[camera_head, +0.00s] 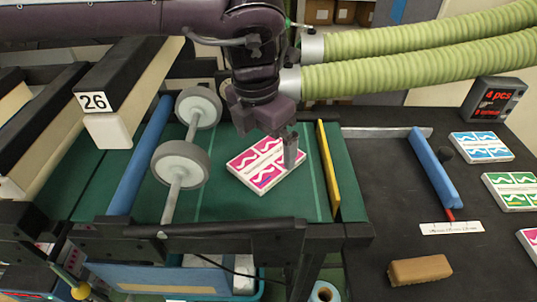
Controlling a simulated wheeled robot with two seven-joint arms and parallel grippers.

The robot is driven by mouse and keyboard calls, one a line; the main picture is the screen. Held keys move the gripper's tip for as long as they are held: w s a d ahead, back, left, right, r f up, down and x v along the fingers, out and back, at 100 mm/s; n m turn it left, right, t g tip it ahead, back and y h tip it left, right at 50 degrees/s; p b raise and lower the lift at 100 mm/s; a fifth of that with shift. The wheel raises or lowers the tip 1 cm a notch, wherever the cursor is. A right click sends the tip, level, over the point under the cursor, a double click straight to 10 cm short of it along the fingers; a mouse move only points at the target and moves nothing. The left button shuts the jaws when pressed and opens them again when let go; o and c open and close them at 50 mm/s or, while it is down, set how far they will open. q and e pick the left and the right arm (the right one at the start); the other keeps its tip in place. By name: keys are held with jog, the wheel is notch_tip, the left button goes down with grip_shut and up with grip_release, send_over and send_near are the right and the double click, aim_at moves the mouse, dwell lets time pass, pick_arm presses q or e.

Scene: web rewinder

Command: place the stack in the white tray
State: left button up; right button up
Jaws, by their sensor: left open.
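A stack of pink-and-white printed sheets (256,170) lies flat on the green belt, left of a yellow bar. My left gripper (289,155) reaches down from above at the right side of this stack. It is open, and a grey finger overlaps the stack's right part in the picture. I cannot tell whether it touches the stack. My right gripper is not in view. I cannot make out a white tray for certain.
Grey rollers (180,164) stand left of the stack, and the yellow bar (328,168) edges the belt. The black table (385,220) holds a blue bar (433,167), a brown block (419,270), and blue (481,146) and green (512,190) printed stacks. Green hoses (420,65) cross above.

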aim_at(267, 159)
pick_arm(q)
jog(key=f+p, duration=0.1)
jog(key=w+f+p, duration=0.1)
jog(key=f, duration=0.1)
jog(key=shift+d+f, duration=0.1)
jog(key=shift+f, duration=0.6)
jog(key=shift+s, duration=0.1)
jog(key=shift+c, duration=0.3)
jog(key=c, duration=0.9)
jog(key=shift+o, duration=0.2)
jog(key=shift+r, duration=0.1)
